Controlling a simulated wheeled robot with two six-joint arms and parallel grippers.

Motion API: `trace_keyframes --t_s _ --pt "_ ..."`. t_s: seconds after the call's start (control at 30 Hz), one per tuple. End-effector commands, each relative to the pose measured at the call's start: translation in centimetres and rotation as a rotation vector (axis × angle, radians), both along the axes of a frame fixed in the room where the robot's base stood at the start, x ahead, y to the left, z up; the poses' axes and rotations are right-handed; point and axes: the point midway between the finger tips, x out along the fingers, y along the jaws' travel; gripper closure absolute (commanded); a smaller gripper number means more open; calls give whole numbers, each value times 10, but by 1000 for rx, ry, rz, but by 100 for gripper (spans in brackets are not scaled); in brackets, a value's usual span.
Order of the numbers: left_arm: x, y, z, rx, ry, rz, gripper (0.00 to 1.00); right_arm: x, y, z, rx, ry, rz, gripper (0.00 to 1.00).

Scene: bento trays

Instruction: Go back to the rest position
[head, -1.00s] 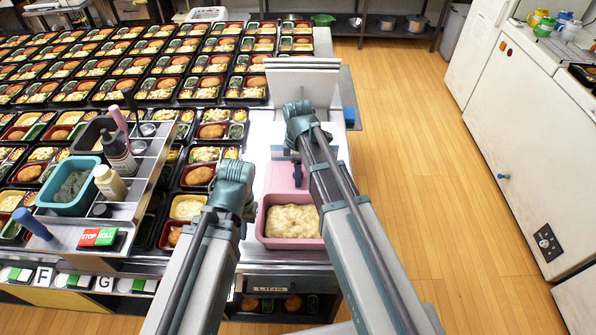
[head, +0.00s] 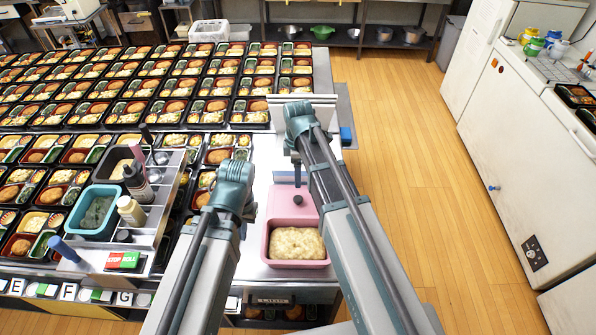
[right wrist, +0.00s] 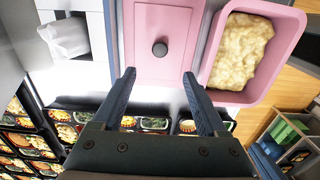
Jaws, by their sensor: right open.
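My right gripper (head: 297,174) hangs above the work surface at the pink lid in the head view. In the right wrist view (right wrist: 159,76) its two dark fingers are wide apart with nothing between them. My left gripper (head: 248,212) is left of the pink box in the head view. The arm covers most of it, so its fingers cannot be made out.
A pink lid (head: 284,206) with a dark knob lies flat behind a pink box (head: 266,246) of pale food. Rows of bento trays fill the left. A shelf with bottles and a teal bin (head: 79,231) stands nearby. The wooden floor (head: 400,150) at right is clear.

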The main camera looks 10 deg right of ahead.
Motion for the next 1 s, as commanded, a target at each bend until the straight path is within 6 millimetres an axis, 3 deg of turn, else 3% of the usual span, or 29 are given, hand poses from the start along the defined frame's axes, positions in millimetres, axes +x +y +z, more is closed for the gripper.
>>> trace_keyframes --t_s 0.37,0.47,0.8,1.0 --pt "0 0 -2 0 0 0 100 -8 4 -2 -3 2 -28 25" --pt "0 0 -6 0 0 0 100 -31 15 -6 -14 6 -134 25" --pt "0 0 -24 0 0 1 100 -140 55 -23 -85 -8 -756 25" --pt "0 0 -29 0 0 1 100 -173 62 -27 -107 -29 -979 25"
